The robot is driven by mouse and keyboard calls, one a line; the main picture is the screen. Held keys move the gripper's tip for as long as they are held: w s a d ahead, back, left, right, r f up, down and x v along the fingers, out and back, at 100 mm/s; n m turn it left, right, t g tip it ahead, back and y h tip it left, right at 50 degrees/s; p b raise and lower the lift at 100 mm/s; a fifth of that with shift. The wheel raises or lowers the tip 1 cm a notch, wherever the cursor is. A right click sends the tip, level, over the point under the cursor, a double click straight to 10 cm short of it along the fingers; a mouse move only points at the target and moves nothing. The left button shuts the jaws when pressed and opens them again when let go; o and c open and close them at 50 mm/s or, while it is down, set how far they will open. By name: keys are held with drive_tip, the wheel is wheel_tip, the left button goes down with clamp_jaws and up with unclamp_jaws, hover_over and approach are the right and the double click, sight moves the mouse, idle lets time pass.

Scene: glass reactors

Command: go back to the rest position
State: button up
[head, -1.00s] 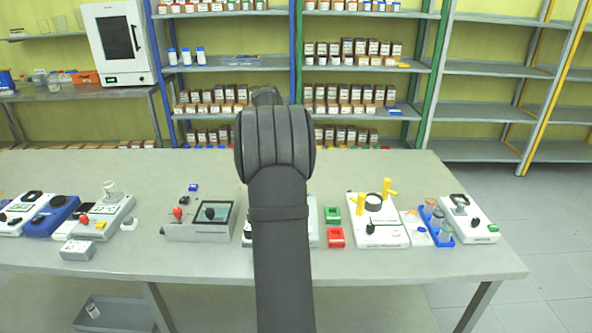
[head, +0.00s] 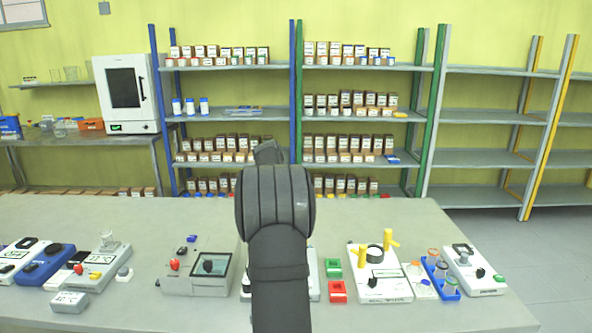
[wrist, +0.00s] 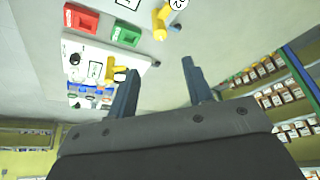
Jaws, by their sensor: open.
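My gripper (wrist: 160,88) shows in the wrist view with its two dark fingers spread apart and nothing between them. In the head view my dark arm rises through the middle of the picture and hides part of the bench behind it. The gripper's fingers cannot be made out in the head view. The grey bench (head: 400,225) lies below and around the arm with lab devices along it. No object is held.
Left of the arm stands a device with a dark screen (head: 203,268). To the right are a green block (head: 333,268), a red block (head: 338,291), a white device with yellow posts (head: 380,285) and a blue rack (head: 440,277). Shelves of bottles (head: 345,105) stand behind.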

drive_tip(key=x, duration=1.3)
drive_tip(key=shift+w+d+f, duration=0.15)
drive_tip(key=shift+w+f, duration=0.05)
drive_tip(key=shift+r, duration=0.1)
drive_tip(key=v, duration=1.7)
drive_tip(key=x, duration=1.7)
drive_tip(key=n+t+y, duration=0.1)
drive_tip(key=n, duration=0.2)
drive_tip(key=shift+s+d, duration=0.1)
drive_tip(key=shift+d+n+t+y, duration=0.15)
drive_tip(key=shift+n+y, duration=0.25)
drive_tip(key=shift+n, duration=0.8)
drive_tip(key=shift+a+n+t+y, duration=0.15)
drive_tip(key=shift+n+y, duration=0.25)
drive_tip(key=shift+n, duration=0.8)
drive_tip(key=shift+d+n+y, duration=0.1)
drive_tip(key=shift+n+y, duration=0.35)
drive_tip(key=shift+n, duration=0.65)
drive_tip(key=shift+d+n+y, duration=0.15)
drive_tip(key=shift+n+y, duration=0.3)
drive_tip(key=shift+n, duration=0.65)
drive_tip(key=shift+n+g+y, duration=0.4)
drive_tip(key=shift+n+y, duration=0.3)
drive_tip(key=shift+n, duration=1.2)
